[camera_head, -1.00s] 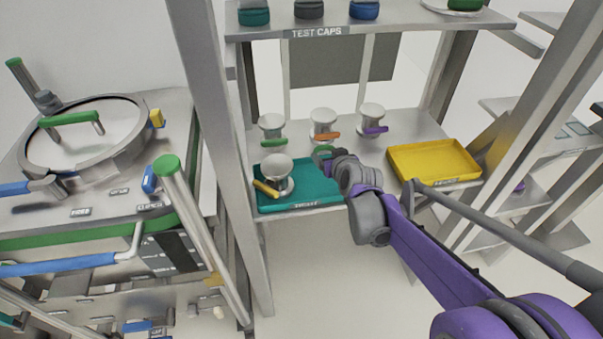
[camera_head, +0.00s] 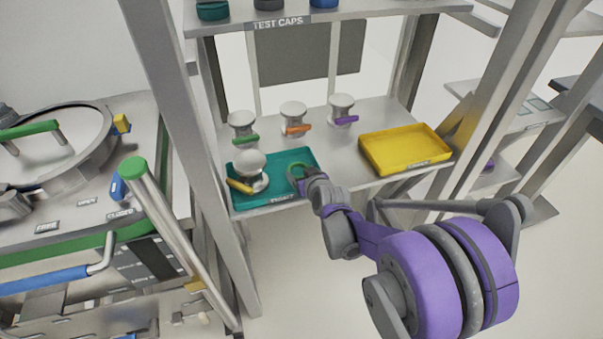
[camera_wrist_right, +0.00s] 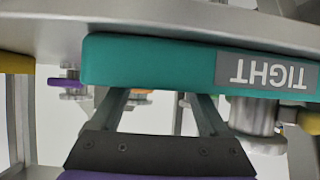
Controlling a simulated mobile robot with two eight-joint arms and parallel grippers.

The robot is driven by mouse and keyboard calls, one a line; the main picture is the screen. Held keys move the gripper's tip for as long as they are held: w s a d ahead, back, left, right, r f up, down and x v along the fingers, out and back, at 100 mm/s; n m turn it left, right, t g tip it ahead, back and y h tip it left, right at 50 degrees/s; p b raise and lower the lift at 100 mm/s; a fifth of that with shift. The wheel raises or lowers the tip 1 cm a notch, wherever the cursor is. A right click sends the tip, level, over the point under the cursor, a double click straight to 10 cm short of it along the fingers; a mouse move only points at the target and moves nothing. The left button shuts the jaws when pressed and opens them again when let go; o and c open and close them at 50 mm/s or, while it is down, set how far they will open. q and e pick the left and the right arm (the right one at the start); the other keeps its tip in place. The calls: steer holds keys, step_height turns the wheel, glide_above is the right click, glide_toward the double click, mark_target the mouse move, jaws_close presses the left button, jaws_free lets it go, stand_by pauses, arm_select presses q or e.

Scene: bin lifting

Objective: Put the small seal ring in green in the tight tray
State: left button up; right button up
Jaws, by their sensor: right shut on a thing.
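The teal tray (camera_head: 297,156) labelled TIGHT lies on the middle shelf; its front with the label shows upside down in the right wrist view (camera_wrist_right: 150,62). The small green seal ring (camera_head: 298,167) is over the tray's right part. My right gripper (camera_head: 301,178) is shut on it; I cannot tell whether the ring touches the tray floor. In the wrist view the fingers (camera_wrist_right: 162,105) reach behind the tray's front edge, and the ring is hidden there. My left gripper is not in view.
A metal valve piece with a yellow handle (camera_head: 249,164) stands on the tray's left part. Pieces with green (camera_head: 242,124), orange (camera_head: 293,113) and purple (camera_head: 342,106) handles stand behind it. A yellow tray (camera_head: 405,150) is to the right. A shelf post (camera_head: 190,150) is at the left.

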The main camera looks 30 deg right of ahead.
steer(key=shift+f, duration=0.2)
steer(key=o, duration=1.1)
steer(key=shift+r, duration=0.1)
steer(key=shift+c, duration=0.2)
steer(key=shift+r, duration=0.15)
steer(key=shift+s+r, duration=0.15)
steer(key=shift+s, duration=0.05)
steer(key=p+v, duration=0.2)
steer(key=v, duration=0.9)
steer(key=s+a+f+n+g+y, duration=0.1)
steer(key=s+a+f+g, duration=0.1)
steer(key=s+a, duration=0.5)
steer(key=s+a+f+n+g+y, duration=0.1)
steer(key=s+a+f+g, duration=0.2)
steer(key=s+a, duration=0.3)
steer(key=s+g, duration=0.1)
steer(key=s, duration=0.4)
steer(key=shift+s+a+f+g, duration=0.2)
steer(key=shift+a+g, duration=0.2)
